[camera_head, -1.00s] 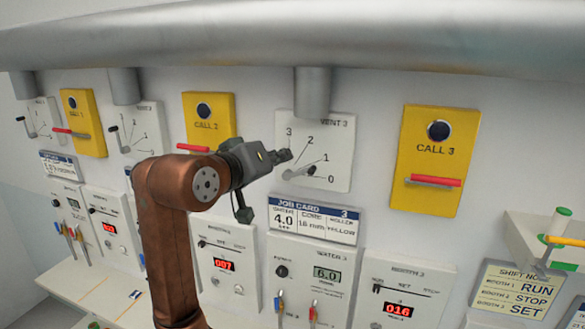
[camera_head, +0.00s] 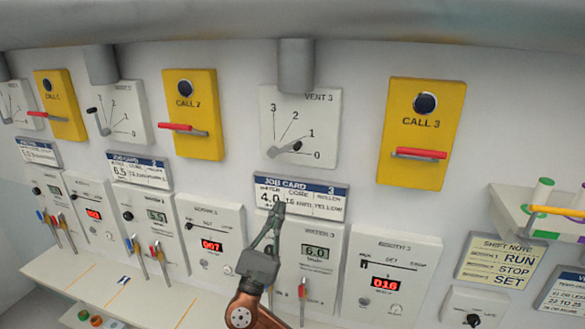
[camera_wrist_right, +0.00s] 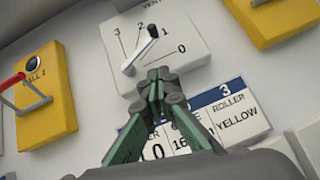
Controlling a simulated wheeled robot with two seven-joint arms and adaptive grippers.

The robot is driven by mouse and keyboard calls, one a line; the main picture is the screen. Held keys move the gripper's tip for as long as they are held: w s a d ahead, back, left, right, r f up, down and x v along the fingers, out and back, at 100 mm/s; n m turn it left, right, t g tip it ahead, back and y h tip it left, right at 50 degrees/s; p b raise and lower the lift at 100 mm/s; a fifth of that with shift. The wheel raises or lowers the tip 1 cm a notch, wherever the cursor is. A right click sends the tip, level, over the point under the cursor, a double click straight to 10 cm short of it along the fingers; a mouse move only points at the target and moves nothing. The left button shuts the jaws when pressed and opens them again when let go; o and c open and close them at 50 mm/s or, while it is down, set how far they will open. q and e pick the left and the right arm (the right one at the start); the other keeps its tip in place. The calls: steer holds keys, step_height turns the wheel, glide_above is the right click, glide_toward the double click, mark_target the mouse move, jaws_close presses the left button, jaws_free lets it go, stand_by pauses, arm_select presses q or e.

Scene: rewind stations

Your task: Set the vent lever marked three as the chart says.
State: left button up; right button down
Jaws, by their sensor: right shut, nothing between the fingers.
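The vent 3 panel (camera_head: 325,125) is a white plate marked 0 to 3, below a grey duct. My right gripper (camera_head: 279,208) is shut and empty, below the lever and in front of job card 3 (camera_head: 325,187). In the right wrist view its fingertips (camera_wrist_right: 160,76) overlap the panel's lower edge. My left gripper is out of view.
The yellow call 3 box (camera_head: 425,110) with a red-handled bar stands right of the panel, and the call 2 box (camera_head: 195,100) left. A shift note (camera_head: 500,262) and a cut-off sign (camera_head: 565,290) hang lower right. Station boxes (camera_head: 385,275) line the wall below.

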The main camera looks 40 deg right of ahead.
mark_target(296, 150)
steer(key=p+x, duration=0.2)
steer(key=x, duration=0.2)
steer(key=a+r+p+x, duration=0.1)
steer(key=p+x, duration=0.1)
steer(key=x, duration=0.2)
steer(key=s+r+p+x, duration=0.1)
steer(key=p+x, duration=0.1)
steer(key=x, duration=0.2)
steer(key=shift+r, duration=0.1)
steer(key=shift+r+n+t+y+p, duration=0.4)
steer(key=shift+r+n+t+p, duration=0.25)
steer(key=shift+n+t, duration=0.45)
steer(key=shift+b, duration=0.3)
